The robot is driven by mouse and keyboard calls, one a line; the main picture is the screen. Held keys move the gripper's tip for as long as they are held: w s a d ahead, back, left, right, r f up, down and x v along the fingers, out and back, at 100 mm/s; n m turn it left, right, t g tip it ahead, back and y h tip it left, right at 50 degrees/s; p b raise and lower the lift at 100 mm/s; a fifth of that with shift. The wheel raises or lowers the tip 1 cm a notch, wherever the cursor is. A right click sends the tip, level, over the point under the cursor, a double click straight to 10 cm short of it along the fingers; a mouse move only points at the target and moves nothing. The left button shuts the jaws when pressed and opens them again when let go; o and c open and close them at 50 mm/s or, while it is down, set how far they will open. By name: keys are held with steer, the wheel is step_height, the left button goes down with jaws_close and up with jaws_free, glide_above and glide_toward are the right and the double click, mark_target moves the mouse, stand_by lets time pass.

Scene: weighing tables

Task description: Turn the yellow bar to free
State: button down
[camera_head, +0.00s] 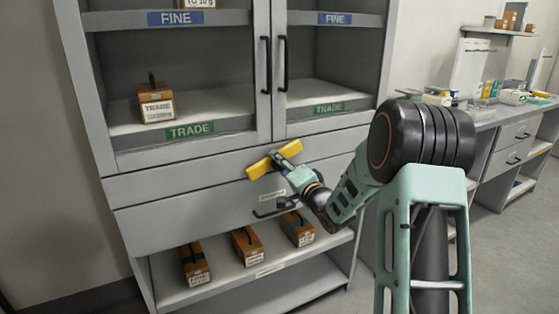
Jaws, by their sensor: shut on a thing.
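The yellow bar (259,168) is on the front of the grey cabinet, at the drawer level below the two doors. It lies tilted, its right end higher than its left. My gripper (279,160) is at the bar's middle and right part and is shut on it. The gripper's fingers and the bar's pivot are partly hidden. A small label (271,196) sits on the drawer front below the bar. I cannot read its words.
A dark drawer handle (272,211) is just below my gripper. Boxes (194,262) stand on the open lower shelf. Glass-fronted doors with black handles (283,64) are above, holding a TRADE box (156,103). A worktable (510,110) stands at right; floor is clear before it.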

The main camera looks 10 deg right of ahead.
steer(key=shift+a+r+m+p, duration=0.1)
steer(key=shift+r+m+p, duration=0.15)
steer(key=shift+m+p, duration=0.9)
steer(key=shift+r+m, duration=0.15)
steer(key=shift+m, duration=0.4)
stand_by(1.6)
steer(key=c, duration=1.7)
jaws_free()
steer(key=shift+w, duration=0.1)
steer(key=o, duration=0.3)
steer(key=shift+f, duration=0.2)
steer(key=shift+s+f, duration=0.1)
steer(key=shift+s, duration=0.1)
steer(key=shift+s+d, duration=0.25)
steer(key=v, duration=1.1)
steer(key=shift+s+a, duration=0.1)
steer(key=shift+s, duration=0.05)
